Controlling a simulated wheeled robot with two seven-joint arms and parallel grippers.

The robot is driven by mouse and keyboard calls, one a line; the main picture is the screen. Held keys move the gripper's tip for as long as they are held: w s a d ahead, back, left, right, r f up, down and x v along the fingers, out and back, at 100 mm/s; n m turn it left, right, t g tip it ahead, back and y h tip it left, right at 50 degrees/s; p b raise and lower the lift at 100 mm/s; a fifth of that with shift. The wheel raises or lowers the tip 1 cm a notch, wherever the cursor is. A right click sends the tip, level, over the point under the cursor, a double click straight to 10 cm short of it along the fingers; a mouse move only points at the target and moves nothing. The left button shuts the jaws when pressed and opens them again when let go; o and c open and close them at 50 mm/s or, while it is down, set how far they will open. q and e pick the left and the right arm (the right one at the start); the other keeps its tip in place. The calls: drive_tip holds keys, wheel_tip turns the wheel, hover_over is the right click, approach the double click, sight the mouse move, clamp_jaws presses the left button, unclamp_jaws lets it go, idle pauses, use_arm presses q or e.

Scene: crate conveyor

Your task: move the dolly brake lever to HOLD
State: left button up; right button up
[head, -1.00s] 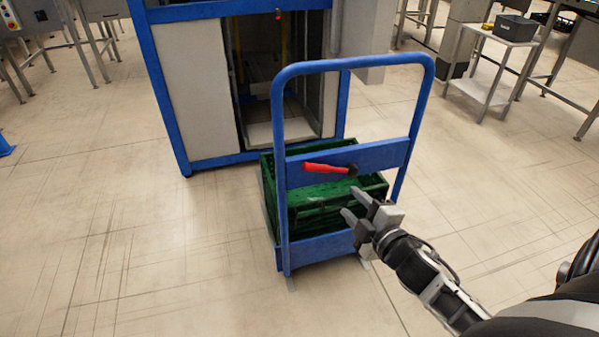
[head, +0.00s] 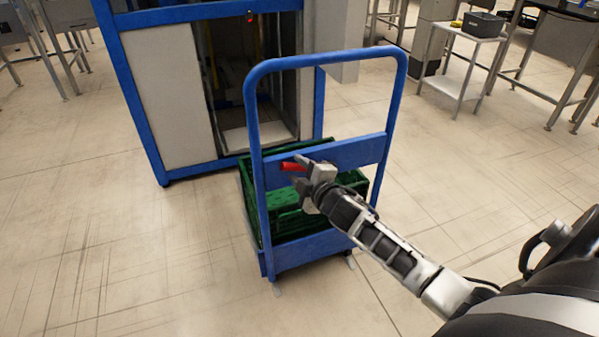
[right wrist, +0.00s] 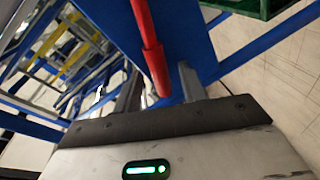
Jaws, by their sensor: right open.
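The red brake lever (head: 292,166) sits on the blue cross panel of the dolly (head: 262,215). Only the left part of its red handle shows in the head view; my right gripper hides the rest. My right gripper (head: 298,171) is open at the panel, one finger above and one below the handle. In the right wrist view the red lever (right wrist: 150,45) reaches in between the two open fingers (right wrist: 160,84). I cannot tell whether either finger touches it. No HOLD marking is readable. My left gripper is not in view.
A green crate (head: 243,190) stands on the dolly behind the panel. A blue-framed machine with pale panels (head: 173,95) stands just behind. A small side table (head: 467,38) is at the back right. The floor left and right of the dolly is clear.

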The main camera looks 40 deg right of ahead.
drive_tip(key=shift+c, duration=0.2)
clamp_jaws()
drive_tip(key=shift+r, duration=0.1)
